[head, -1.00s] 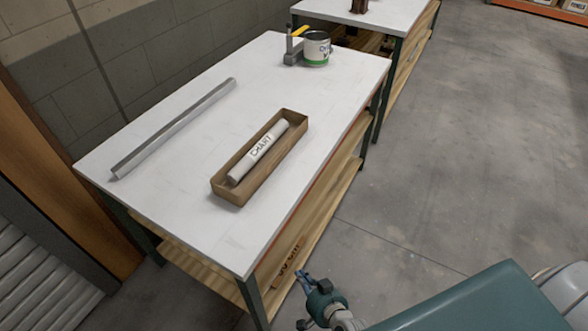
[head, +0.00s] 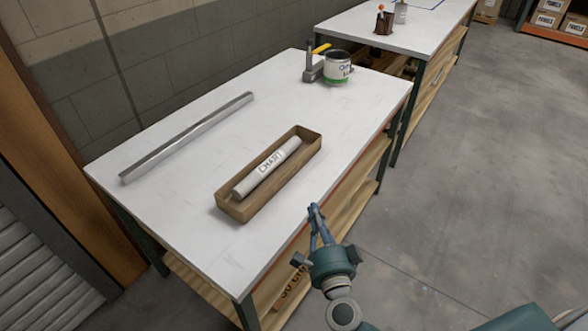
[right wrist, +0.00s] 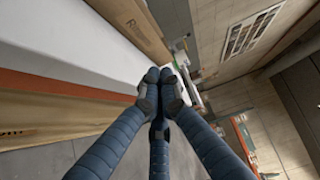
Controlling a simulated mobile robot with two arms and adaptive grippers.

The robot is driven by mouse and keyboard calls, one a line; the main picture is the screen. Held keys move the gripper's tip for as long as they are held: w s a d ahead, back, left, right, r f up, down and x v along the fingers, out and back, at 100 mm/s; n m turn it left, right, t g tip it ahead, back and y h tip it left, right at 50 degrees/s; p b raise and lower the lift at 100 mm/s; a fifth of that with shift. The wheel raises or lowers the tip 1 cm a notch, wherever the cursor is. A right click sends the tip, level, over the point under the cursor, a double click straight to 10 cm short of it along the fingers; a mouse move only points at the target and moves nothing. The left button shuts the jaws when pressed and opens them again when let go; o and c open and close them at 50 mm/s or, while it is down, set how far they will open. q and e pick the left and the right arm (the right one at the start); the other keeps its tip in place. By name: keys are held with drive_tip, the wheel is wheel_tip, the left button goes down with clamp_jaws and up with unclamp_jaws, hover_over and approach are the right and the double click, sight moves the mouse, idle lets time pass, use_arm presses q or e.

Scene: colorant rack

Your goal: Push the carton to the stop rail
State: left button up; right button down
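The carton (head: 285,181) is a long, open brown box lying on the white table (head: 190,215), with a white rolled tube marked CHART (head: 266,166) inside it. The stop rail (head: 187,137) is a grey metal bar on the table's far-left side, apart from the carton with bare tabletop between them. My right gripper (head: 315,210) is at the table's near edge, just to the right of the carton and apart from it. In the right wrist view its fingertips (right wrist: 159,76) are together with nothing between them. The carton's side (right wrist: 140,24) shows there at the top. My left gripper is out of view.
A second white table (head: 415,38) is behind. Open grey floor (head: 450,190) lies to the right.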

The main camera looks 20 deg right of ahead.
drive_tip(key=w, duration=0.6)
drive_tip(key=w+d+r, duration=0.1)
drive_tip(key=w, duration=0.1)
drive_tip(key=shift+w+p, duration=0.4)
drive_tip(key=shift+w+d+f, duration=0.1)
drive_tip(key=shift+w+d, duration=0.05)
drive_tip(key=shift+w, duration=0.75)
drive_tip(key=w+a, duration=0.1)
drive_tip(key=w, duration=0.1)
drive_tip(key=shift+w+a, duration=0.3)
drive_tip(key=shift+a, duration=0.1)
drive_tip(key=shift+w+a+f, duration=0.1)
drive_tip(key=shift+w+a, duration=0.2)
drive_tip(key=shift+w, duration=0.1)
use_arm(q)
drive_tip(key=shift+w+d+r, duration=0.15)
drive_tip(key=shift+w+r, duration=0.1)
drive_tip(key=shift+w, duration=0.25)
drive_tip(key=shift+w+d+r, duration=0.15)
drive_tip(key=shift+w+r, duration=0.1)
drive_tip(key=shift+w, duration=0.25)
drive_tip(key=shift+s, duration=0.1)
